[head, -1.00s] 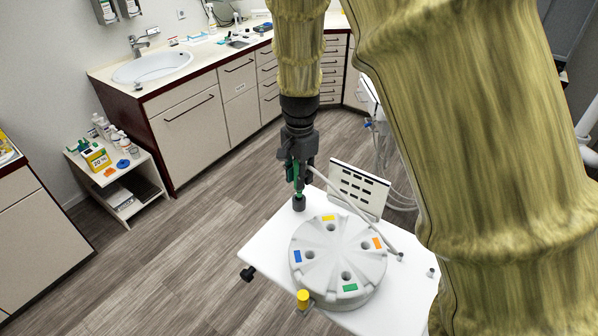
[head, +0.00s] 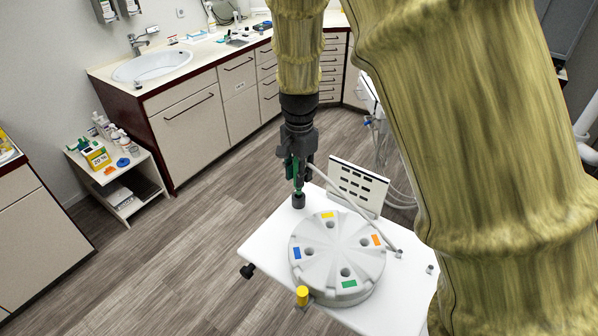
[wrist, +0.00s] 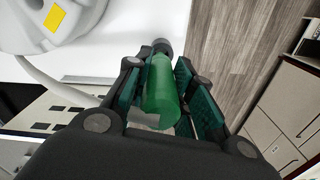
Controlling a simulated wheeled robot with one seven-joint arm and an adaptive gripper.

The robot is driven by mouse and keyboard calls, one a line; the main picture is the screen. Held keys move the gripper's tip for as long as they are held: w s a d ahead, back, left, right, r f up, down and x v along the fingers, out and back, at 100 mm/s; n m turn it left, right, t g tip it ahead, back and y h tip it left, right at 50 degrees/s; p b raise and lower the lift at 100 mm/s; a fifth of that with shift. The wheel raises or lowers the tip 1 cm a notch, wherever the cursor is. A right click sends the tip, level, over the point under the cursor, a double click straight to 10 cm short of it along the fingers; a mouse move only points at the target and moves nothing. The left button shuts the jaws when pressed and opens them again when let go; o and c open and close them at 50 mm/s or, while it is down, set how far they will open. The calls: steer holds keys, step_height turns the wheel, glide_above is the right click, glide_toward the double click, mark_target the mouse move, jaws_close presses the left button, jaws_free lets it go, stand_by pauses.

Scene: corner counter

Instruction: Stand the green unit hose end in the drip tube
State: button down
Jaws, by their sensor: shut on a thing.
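My gripper (head: 298,172) points down over the back left corner of the white table and is shut on the green hose end (wrist: 161,92). In the wrist view the green body lies between both finger pads. A pale hose (head: 340,192) runs from beside the gripper towards the table's right side. Directly below the green piece is a short dark cylinder (head: 299,201), also seen past its far end in the wrist view (wrist: 161,46). I cannot tell whether this is the drip tube or the hose end's own tip, nor whether it touches the table.
A round grey-white block (head: 325,268) with holes and yellow, orange, green and blue labels stands on the white table (head: 395,310). A slotted white panel (head: 358,188) stands behind it. A yellow-topped knob (head: 303,295) is at the front edge. Counters stand farther back.

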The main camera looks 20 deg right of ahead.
steer(key=shift+s, duration=0.1)
steer(key=shift+f, duration=0.15)
steer(key=shift+f, duration=0.3)
steer(key=shift+w+f, duration=0.25)
steer(key=shift+f, duration=0.65)
stand_by(0.5)
steer(key=shift+f+b, duration=0.4)
steer(key=shift+f, duration=0.3)
stand_by(0.5)
steer(key=c, duration=0.6)
jaws_free()
steer(key=shift+c, duration=0.2)
steer(key=shift+r, duration=0.1)
